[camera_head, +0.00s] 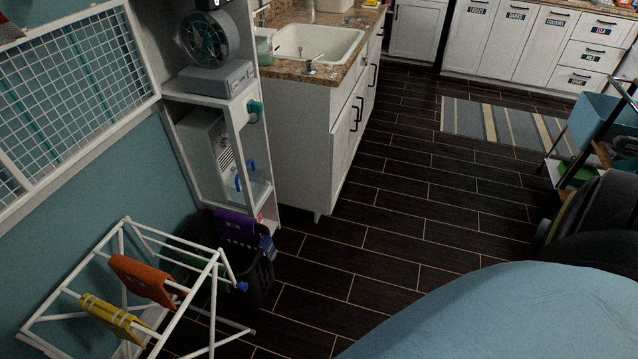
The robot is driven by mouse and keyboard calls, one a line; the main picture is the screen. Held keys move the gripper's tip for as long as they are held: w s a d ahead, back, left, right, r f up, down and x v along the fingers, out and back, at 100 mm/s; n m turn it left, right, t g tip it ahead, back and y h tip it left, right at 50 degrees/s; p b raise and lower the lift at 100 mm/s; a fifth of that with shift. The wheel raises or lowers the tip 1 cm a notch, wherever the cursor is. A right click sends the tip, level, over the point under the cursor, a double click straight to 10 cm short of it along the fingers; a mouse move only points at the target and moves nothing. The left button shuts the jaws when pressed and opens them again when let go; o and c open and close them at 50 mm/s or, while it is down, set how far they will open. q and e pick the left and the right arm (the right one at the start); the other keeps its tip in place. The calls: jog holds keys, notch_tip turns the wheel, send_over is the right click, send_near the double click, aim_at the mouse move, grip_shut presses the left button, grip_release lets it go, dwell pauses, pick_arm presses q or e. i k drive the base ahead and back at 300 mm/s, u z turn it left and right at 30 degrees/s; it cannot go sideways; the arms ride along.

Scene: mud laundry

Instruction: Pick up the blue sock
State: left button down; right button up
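A small blue cloth (267,247), which may be the blue sock, hangs at the rim of a dark laundry basket (262,280) on the floor at the lower left. It is too small to tell for sure that it is a sock. A purple cloth (236,226) lies beside it at the basket's top. Another small blue spot (242,287) shows near the front of the basket, and I cannot tell what it is. Neither of my grippers is in view.
A white drying rack (215,300) with an orange cloth (143,280) and a yellow cloth (112,320) stands left of the basket. A white sink cabinet (325,140) is behind. A large light-blue surface (510,315) fills the lower right. Dark floor (400,220) between is clear.

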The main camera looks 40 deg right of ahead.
aim_at(266, 243)
jog(key=u, duration=0.2)
jog(key=k, duration=0.35)
jog(key=z, duration=1.3)
jog(key=i, duration=1.15)
jog(key=z, duration=0.65)
jog(key=i, duration=0.35)
jog(key=u, duration=0.05)
